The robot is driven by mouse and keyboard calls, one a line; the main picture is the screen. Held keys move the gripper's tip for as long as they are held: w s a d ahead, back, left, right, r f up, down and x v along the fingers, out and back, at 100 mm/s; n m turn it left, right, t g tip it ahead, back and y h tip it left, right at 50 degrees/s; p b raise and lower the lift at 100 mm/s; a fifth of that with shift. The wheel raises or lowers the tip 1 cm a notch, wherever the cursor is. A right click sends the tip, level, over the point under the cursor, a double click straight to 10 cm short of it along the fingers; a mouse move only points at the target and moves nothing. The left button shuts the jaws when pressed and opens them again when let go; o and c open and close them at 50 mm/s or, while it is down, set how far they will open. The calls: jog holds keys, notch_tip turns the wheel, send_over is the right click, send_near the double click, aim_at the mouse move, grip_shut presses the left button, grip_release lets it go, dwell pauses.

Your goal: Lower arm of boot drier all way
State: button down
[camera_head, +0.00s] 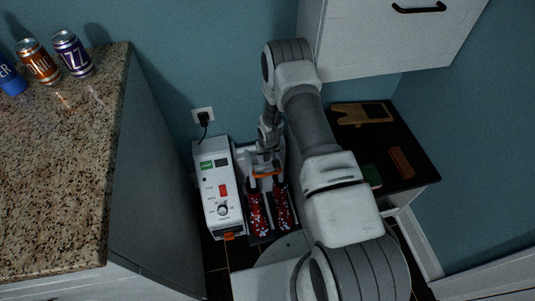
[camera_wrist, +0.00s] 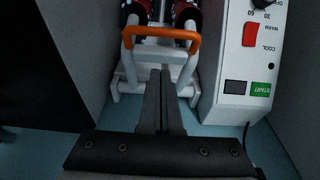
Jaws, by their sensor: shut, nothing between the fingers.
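The boot drier is a white box (camera_head: 221,188) with a red switch, a knob and a green label. It also shows at the right in the wrist view (camera_wrist: 238,60). Its white tubular arm (camera_wrist: 129,70) carries an orange grip bar (camera_wrist: 163,33), also visible in the head view (camera_head: 265,175). Red patterned boots (camera_head: 258,216) are beside the box, beyond the bar in the wrist view. My gripper (camera_wrist: 160,75) is shut and empty, its fingertips just short of the bar in the picture. Contact and the arm's exact tilt cannot be told.
A granite counter (camera_head: 60,175) with several cans stands at the left. A dark bench (camera_head: 405,150) with a tan board (camera_head: 352,114) and a brown brush-like block (camera_head: 401,162) is at the right. A white cabinet (camera_head: 385,45) hangs above. A power cord reaches the wall outlet (camera_head: 203,115).

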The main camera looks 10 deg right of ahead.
aim_at(268, 174)
jog(key=shift+s+f, duration=0.35)
jog(key=shift+f, duration=0.4)
jog(key=shift+s+f, duration=0.3)
jog(key=shift+f, duration=0.4)
jog(key=shift+s+f, duration=0.35)
jog(key=shift+f, duration=0.4)
jog(key=shift+f+b, duration=0.1)
jog(key=shift+b, duration=0.25)
jog(key=shift+s+f+t+b, duration=0.25)
jog(key=shift+f+b, duration=0.15)
jog(key=shift+f, duration=0.1)
jog(key=shift+s+f+t+b, duration=0.1)
jog(key=shift+f+t+b, duration=0.15)
jog(key=shift+f+b, duration=0.2)
notch_tip(268, 174, down, 6)
jog(key=s+b, duration=0.2)
jog(key=b, duration=0.2)
jog(key=shift+t+b, duration=0.3)
jog(key=shift+b, duration=0.05)
jog(key=shift+s+r, duration=0.1)
jog(key=shift+s, duration=0.05)
